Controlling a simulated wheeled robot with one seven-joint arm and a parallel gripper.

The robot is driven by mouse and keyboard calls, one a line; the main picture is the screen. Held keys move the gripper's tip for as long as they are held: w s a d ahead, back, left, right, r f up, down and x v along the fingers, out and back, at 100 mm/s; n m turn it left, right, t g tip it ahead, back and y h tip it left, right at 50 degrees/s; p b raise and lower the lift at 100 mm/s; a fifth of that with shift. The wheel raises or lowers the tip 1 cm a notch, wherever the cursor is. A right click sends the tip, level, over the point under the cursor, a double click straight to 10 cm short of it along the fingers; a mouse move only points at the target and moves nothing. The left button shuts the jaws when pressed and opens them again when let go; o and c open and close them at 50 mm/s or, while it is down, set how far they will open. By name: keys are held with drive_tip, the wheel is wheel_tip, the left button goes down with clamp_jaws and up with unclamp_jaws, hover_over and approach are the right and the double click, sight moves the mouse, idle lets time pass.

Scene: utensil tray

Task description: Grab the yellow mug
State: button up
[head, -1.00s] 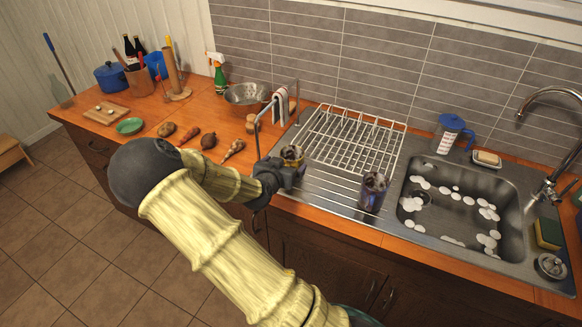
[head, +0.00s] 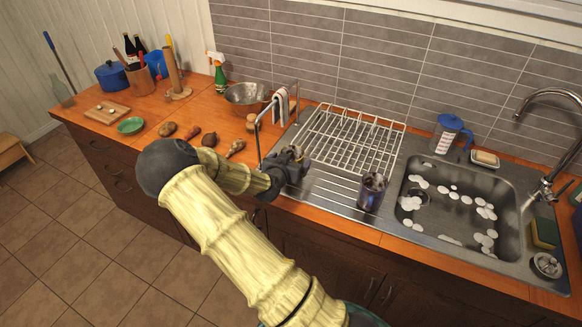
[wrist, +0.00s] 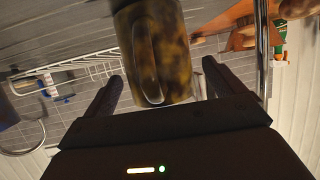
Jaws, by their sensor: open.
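The yellow mug (wrist: 172,45) has a mottled yellow and dark brown surface. In the wrist view it hangs in from the top edge, with its handle (wrist: 147,62) facing me. My gripper (wrist: 160,88) is open, one finger on each side of the mug's near end, with visible gaps. In the head view my gripper (head: 287,163) is at the left end of the drainboard and hides most of the mug. I cannot tell whether a finger touches it.
A second, dark mug (head: 371,192) stands to the right on the drainboard. A white wire rack (head: 350,138) is behind, and a towel on a metal rail (head: 280,106) stands close by. The sink (head: 455,215) is farther right.

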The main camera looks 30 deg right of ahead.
drive_tip(key=shift+c, duration=0.4)
drive_tip(key=c, duration=1.2)
drive_tip(key=shift+r, duration=0.2)
wheel_tip(320, 180, up, 10)
drive_tip(key=shift+f+b, duration=0.15)
drive_tip(key=shift+b, duration=0.6)
